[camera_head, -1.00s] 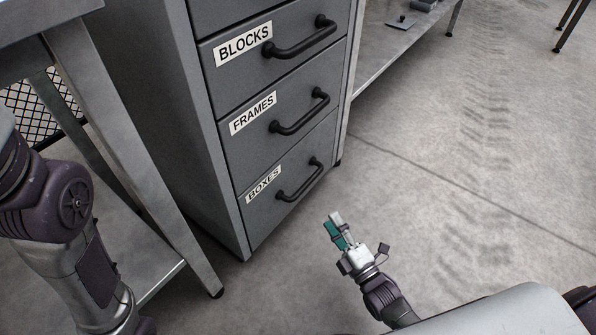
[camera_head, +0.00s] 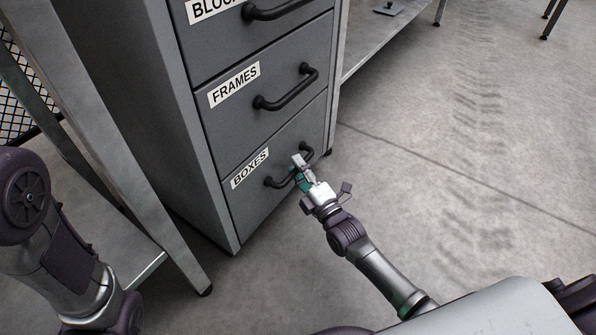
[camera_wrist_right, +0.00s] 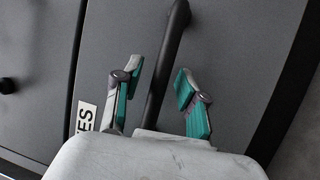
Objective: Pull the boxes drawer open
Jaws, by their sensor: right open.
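The boxes drawer (camera_head: 262,204) is the lowest of the labelled drawers in the grey cabinet, and its front looks flush with the cabinet. Its black bar handle (camera_head: 279,183) is partly hidden behind my right gripper (camera_head: 298,171) in the head view. In the right wrist view, the handle (camera_wrist_right: 167,60) runs between the two open fingers of the right gripper (camera_wrist_right: 157,92), with a gap visible on each side. I cannot tell how deep the fingers reach around it. The left gripper is out of view; only my left arm shows at the left.
The frames drawer (camera_head: 235,122) and its handle (camera_head: 288,89) are directly above. A metal table leg (camera_head: 165,215) stands left of the cabinet. A low shelf (camera_head: 385,35) is behind at the right. The floor (camera_head: 450,190) right of the cabinet is clear.

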